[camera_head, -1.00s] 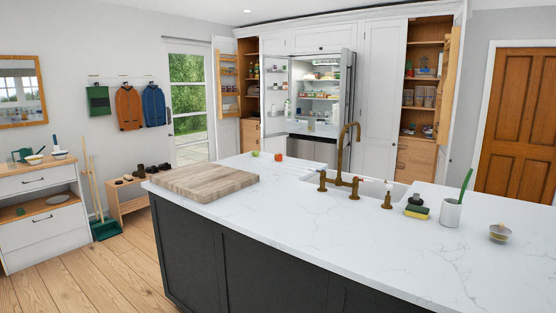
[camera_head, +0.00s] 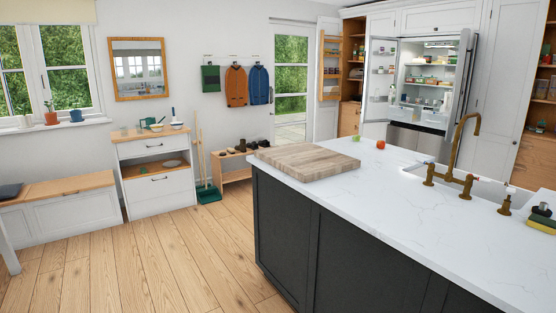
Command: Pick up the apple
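A small green round fruit (camera_head: 356,138), which looks like an apple, sits on the far edge of the white island counter (camera_head: 400,194). A red round fruit (camera_head: 380,144), an apple or a tomato, sits just to its right. Both are small in the head view, so I cannot tell exactly what they are. They stand beyond a thick wooden chopping board (camera_head: 306,163). Neither of my grippers is in view.
The dark-sided island fills the right foreground, with a brass tap (camera_head: 463,160) and sink on it. Open wooden floor (camera_head: 150,262) lies to its left. A white cabinet (camera_head: 157,185), a bench (camera_head: 62,208) and a shoe rack (camera_head: 234,175) line the wall. The fridge (camera_head: 423,90) stands open.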

